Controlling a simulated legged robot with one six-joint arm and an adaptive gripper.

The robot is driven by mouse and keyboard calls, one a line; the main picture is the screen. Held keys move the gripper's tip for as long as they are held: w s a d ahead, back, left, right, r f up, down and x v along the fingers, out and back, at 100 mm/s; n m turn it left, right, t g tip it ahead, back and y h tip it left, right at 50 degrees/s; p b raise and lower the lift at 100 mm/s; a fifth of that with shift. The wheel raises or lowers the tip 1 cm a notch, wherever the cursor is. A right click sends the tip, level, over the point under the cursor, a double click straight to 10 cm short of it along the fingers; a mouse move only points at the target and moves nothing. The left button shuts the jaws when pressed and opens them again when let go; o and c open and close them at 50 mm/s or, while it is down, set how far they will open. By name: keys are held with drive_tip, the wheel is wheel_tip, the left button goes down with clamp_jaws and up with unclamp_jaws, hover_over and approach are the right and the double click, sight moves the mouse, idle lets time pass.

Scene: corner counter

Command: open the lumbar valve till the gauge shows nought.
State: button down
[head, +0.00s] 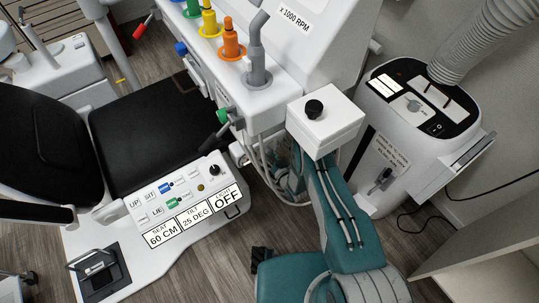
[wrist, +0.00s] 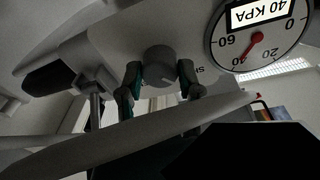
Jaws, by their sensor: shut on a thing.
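In the wrist view a round grey knob (wrist: 160,63) sits on a pale panel. A white dial gauge (wrist: 284,43) is to its right, with a red needle at the 40 mark and a plate reading 40 KPA. My gripper (wrist: 159,75) has one dark green finger on each side of the knob and is shut on it. Lettering beside the right finger is mostly hidden, so I cannot read the knob's name. The gripper, this knob and the gauge cannot be made out in the head view.
In the head view a black chair (head: 145,130) stands at left, with a control panel (head: 150,215) showing 60 CM, 25 DEG and OFF. A handpiece unit (head: 275,90) is top centre and a hosed machine (head: 400,150) at right. A pale bar (wrist: 140,135) crosses the wrist view.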

drive_tip(key=m, duration=0.4)
drive_tip(key=shift+w+r, duration=0.1)
drive_tip(key=shift+w, duration=0.05)
drive_tip(key=m, duration=0.4)
drive_tip(key=shift+m, duration=0.3)
drive_tip(key=m, duration=0.4)
drive_tip(key=shift+d, duration=0.1)
drive_tip(key=shift+m, duration=2)
drive_tip(key=shift+d+f+g, duration=0.1)
drive_tip(key=shift+f+g, duration=0.15)
drive_tip(key=shift+g, duration=0.15)
drive_tip(key=shift+c, duration=1.3)
unclamp_jaws()
drive_tip(key=shift+r, duration=0.1)
